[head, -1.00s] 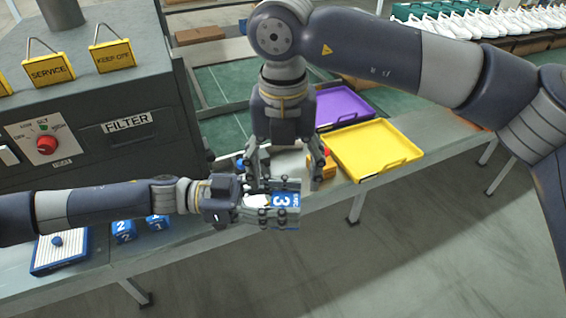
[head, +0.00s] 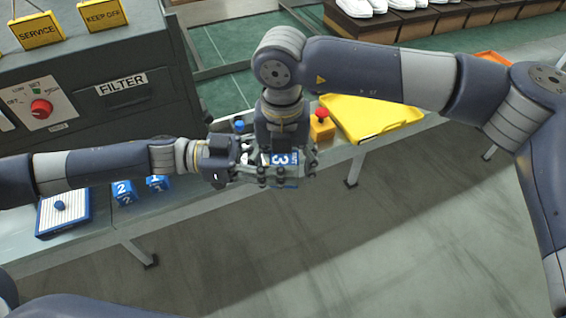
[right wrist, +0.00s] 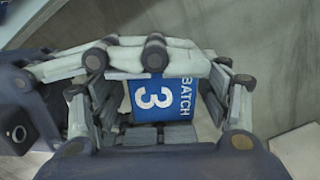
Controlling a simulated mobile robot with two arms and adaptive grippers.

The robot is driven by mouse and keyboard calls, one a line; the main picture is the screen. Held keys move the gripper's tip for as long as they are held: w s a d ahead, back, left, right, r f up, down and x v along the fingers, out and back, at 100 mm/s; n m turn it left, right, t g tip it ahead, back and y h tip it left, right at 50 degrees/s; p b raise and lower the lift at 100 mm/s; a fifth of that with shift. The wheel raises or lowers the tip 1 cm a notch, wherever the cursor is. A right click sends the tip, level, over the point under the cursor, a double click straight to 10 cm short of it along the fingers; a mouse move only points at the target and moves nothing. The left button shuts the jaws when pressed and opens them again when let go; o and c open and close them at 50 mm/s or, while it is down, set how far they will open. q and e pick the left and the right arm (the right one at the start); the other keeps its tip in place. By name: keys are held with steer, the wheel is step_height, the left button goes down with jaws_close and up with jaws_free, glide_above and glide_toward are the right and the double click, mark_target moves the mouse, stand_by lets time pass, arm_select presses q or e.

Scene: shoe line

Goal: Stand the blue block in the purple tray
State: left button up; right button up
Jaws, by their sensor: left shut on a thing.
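The blue block (head: 281,158), marked "BATCH" and a white 3, is held above the front edge of the bench in the head view. It also shows in the right wrist view (right wrist: 155,97). My left gripper (head: 268,174) comes from the left and is shut on the block. My right gripper (head: 287,166) comes down over the same block. In the right wrist view its fingers (right wrist: 160,105) stand open on both sides of the block, and whether they touch it is unclear. The purple tray is not visible in either current view.
A yellow tray (head: 374,117) lies on the bench right of the grippers, beside a yellow box with a red button (head: 321,126).

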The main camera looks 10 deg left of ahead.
steer(key=c, duration=1.1)
arm_select(q)
steer(key=o, duration=1.2)
